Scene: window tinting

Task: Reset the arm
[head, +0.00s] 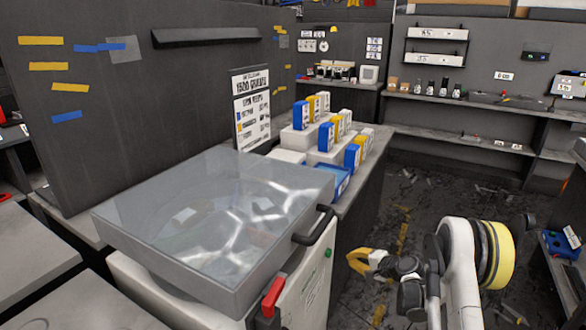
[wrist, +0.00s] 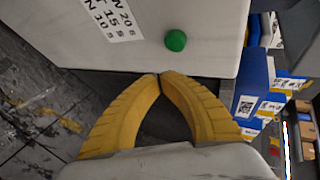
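My gripper (head: 352,262) has yellow fingers and hangs above the floor, to the right of a white machine's front. In the wrist view, my gripper (wrist: 160,76) has its two curved fingers meeting at the tips, with nothing between them. My white arm (head: 460,265) with a yellow band shows at the lower right of the head view, bent towards the machine.
The white machine (head: 312,285) has a grey, clear-topped lid (head: 215,215), a black handle (head: 315,226), a red lever (head: 272,297) and a green button (wrist: 176,40). Blue and yellow boxes (head: 325,137) stand on the counter behind. Dark floor (head: 405,195) lies open between counters.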

